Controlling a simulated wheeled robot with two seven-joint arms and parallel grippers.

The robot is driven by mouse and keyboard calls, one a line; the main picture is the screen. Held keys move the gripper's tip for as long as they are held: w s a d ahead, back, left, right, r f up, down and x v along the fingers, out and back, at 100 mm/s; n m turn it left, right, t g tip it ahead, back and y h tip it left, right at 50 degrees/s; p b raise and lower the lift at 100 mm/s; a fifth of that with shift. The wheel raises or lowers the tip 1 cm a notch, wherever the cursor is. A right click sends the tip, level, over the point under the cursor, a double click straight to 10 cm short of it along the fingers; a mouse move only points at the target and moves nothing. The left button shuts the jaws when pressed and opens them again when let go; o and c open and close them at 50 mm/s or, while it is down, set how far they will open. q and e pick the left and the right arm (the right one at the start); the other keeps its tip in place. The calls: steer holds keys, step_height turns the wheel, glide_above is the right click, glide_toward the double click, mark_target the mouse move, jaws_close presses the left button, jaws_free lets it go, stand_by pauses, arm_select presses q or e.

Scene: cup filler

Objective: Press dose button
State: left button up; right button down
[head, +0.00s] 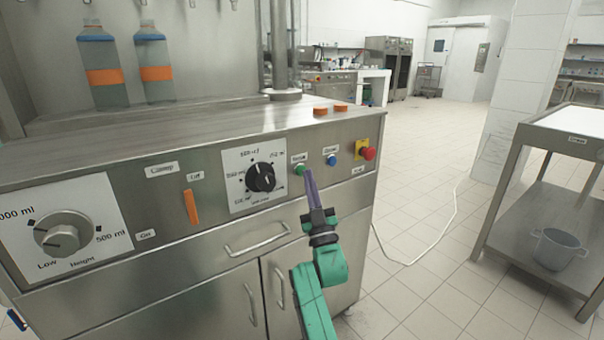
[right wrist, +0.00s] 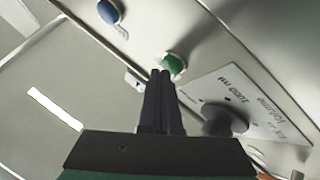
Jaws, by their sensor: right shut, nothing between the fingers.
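A green round button (head: 300,169) and a blue round button (head: 331,160) sit on the machine's steel front panel. Their small labels are too blurred to read surely. My right gripper (head: 309,172) is shut and empty, its dark fingertips just to the right of the green button. In the right wrist view the green button (right wrist: 174,65) is right at the shut fingertips (right wrist: 161,73), partly behind them. I cannot tell whether they touch. The blue button (right wrist: 109,11) is farther up and left there. My left gripper is not seen.
A red emergency button (head: 368,153) is at the panel's right end. A black volume dial (head: 260,178) is left of the green button. Door handles (head: 257,240) jut out below. Two bottles (head: 101,72) stand on top. A side table (head: 520,190) is at right.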

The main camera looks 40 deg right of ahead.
steer(key=shift+w, duration=0.25)
stand_by(0.4)
steer(key=shift+r, duration=0.1)
steer(key=shift+s+p, duration=0.3)
steer(key=shift+s, duration=0.4)
steer(key=s+p, duration=0.3)
steer(key=s, duration=0.3)
steer(key=shift+a, duration=0.1)
